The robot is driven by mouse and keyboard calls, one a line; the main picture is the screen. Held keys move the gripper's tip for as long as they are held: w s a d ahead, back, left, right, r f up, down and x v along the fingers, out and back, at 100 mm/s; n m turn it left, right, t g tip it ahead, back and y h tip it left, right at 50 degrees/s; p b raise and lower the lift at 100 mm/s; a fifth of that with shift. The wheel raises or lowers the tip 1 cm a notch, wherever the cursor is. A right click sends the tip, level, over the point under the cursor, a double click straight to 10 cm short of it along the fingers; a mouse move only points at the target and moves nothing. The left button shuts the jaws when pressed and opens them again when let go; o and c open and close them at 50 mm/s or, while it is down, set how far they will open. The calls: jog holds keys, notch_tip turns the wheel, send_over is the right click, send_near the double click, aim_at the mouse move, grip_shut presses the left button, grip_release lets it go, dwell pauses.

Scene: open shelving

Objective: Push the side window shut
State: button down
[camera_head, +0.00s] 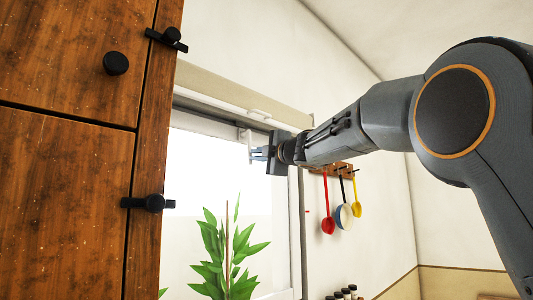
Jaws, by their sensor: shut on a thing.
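The side window (296,215) is in the wall at the middle of the view, with a pale frame and a bright pane. I cannot tell how far it stands open. My gripper (257,153) reaches in from the right, at the upper part of the window. It is shut on a small pale window handle (246,136), which shows just left of and above the fingers. The fingers hide part of the handle and the frame behind them.
A wooden cabinet (70,190) with black knobs and hinges fills the left side. A green plant (228,262) stands in front of the window's lower part. Red, white and yellow utensils (328,218) hang from a wooden rack on the wall, below my arm. Dark-topped bottles (346,293) stand at the bottom.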

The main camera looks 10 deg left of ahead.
jog(key=shift+s+a+r, duration=0.15)
jog(key=shift+s+a, duration=0.05)
jog(key=shift+a, duration=0.05)
